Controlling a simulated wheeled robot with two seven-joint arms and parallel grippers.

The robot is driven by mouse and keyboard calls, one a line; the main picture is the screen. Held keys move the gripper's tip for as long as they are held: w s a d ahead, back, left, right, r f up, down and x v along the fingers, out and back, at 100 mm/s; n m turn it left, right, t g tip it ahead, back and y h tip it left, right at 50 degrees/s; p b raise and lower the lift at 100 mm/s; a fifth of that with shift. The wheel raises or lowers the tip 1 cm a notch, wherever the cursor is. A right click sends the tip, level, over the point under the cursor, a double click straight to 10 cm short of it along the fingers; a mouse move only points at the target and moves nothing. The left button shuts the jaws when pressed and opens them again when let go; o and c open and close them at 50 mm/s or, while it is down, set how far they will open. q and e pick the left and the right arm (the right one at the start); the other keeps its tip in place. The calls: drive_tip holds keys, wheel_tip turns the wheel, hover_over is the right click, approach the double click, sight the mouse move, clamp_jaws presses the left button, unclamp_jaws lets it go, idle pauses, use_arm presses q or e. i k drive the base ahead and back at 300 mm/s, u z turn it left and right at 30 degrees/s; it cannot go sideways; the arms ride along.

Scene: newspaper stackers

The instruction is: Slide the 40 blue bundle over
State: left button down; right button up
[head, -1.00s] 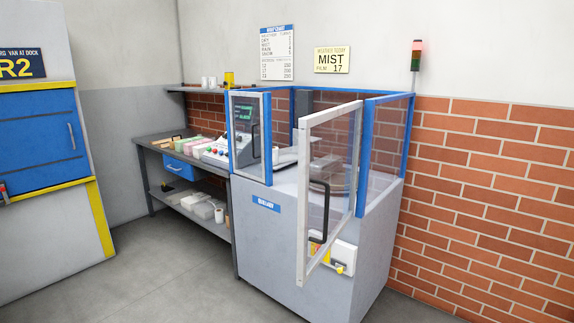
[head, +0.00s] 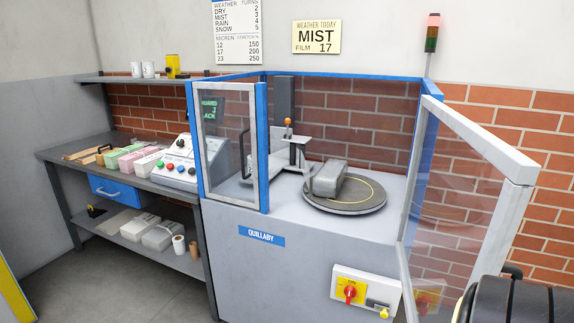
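No bundle that I can make out as blue, or as marked 40, shows in the head view. A grey wrapped bundle (head: 329,179) lies on the round dark turntable (head: 350,201) inside the guarded machine (head: 290,265), labelled QUILLABY. I cannot read any mark on it. The machine's clear guard door (head: 460,205) stands swung open to the right. A dark rounded part, probably of my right arm, shows at the bottom right corner beside the door. Neither gripper can be made out.
A control console (head: 170,165), green pads (head: 127,158) and pink pads (head: 146,163) are on the left bench (head: 60,154). Pale packs (head: 160,235) and rolls lie on its lower shelf. A red switch (head: 350,291) is on the machine's front. The machine's front opening is clear.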

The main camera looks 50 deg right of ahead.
sight(328, 182)
drive_tip(key=i, duration=1.75)
drive_tip(key=z, duration=3.45)
